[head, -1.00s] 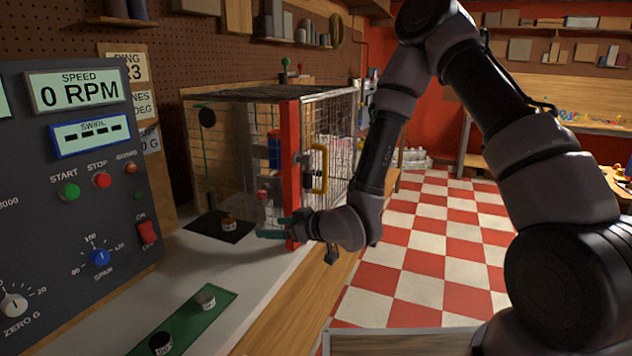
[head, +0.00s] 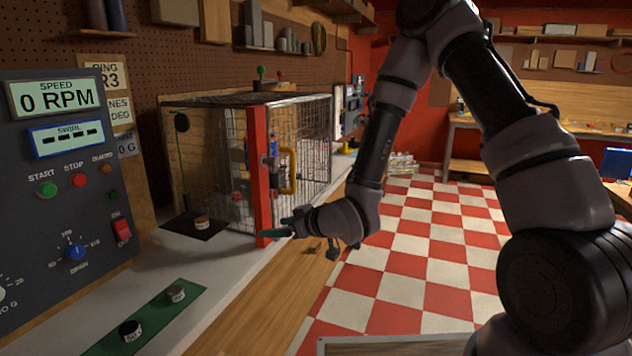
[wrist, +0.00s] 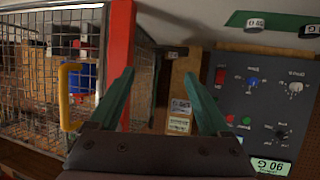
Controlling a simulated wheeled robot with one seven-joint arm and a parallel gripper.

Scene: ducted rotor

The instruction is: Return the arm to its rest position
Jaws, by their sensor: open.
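My gripper (head: 278,229) is at the end of my bent arm, in front of the red post (head: 260,190) of the wire cage. In the wrist view its two green fingers (wrist: 160,100) are spread apart with nothing between them. The wire cage (head: 303,140) stands on the bench, with a yellow handle (head: 290,171) on its door just beyond the gripper. The handle also shows in the wrist view (wrist: 66,97), left of the fingers. Whether the fingers touch the post cannot be told.
The control panel (head: 60,210) stands at the left, its display reading 0 RPM. A green mat (head: 160,310) on the bench holds two small cylinders. Checkered floor (head: 420,260) lies open at the right.

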